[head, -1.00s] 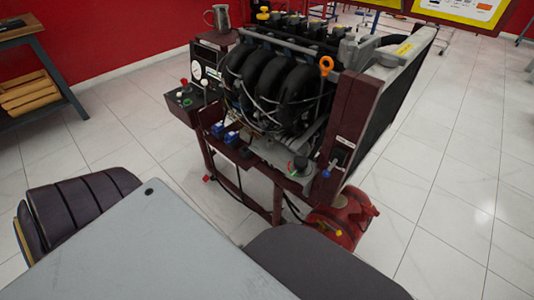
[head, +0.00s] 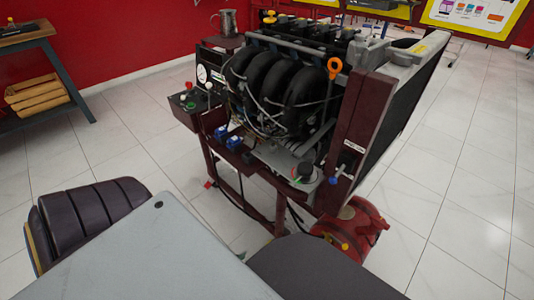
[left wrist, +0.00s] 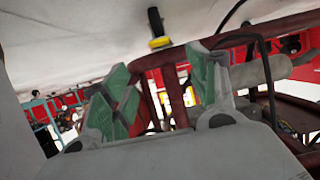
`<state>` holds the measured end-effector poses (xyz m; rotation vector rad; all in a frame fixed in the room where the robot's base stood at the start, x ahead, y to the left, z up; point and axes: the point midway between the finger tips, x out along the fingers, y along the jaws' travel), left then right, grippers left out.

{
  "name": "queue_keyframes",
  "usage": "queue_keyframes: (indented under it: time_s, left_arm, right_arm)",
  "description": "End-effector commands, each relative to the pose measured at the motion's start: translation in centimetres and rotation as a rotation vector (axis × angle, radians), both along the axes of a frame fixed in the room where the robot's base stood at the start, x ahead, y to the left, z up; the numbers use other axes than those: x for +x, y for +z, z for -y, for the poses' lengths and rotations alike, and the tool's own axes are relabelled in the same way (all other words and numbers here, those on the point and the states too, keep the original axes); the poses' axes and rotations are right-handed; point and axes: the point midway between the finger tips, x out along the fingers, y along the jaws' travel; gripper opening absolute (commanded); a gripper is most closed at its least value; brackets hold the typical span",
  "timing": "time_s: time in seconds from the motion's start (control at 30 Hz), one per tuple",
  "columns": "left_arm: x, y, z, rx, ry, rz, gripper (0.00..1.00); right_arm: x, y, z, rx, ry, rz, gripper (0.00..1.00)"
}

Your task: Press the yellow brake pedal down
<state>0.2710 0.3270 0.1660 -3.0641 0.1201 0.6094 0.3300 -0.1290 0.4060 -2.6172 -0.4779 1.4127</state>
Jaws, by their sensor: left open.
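The yellow brake pedal (left wrist: 159,42) shows in the left wrist view as a small yellow pad at the end of a black arm, against a pale surface. My left gripper (left wrist: 158,70) is open, with green pads on its two fingers, one on each side of the picture. The pedal appears beyond the fingertips, between them and a little above; I see no contact. In the head view the pedal cannot be made out, and only small bits of green show low beside the engine stand. My right gripper is not in view.
The engine trainer (head: 290,85) stands on a dark red frame (head: 281,205). A red tank (head: 352,222) with yellow knobs sits low at its right. A control box (head: 197,105) is on its left side. A wooden-topped bench (head: 30,75) is at far left. Tiled floor is open at right.

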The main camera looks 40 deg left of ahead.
Motion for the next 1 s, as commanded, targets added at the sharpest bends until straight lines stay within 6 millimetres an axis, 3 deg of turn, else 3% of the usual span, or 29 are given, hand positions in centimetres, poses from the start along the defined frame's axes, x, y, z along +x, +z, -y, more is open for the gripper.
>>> queue_keyframes:
  time_s: [0.27, 1.0]
  left_arm:
    - [1.7, -0.8, 0.2, -0.001, -0.001, 0.002, 0.59]
    - [8.8, -3.8, 0.8, 0.000, -0.001, 0.001, 0.59]
  right_arm:
    - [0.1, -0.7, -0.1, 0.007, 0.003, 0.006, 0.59]
    - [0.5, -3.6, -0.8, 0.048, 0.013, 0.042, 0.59]
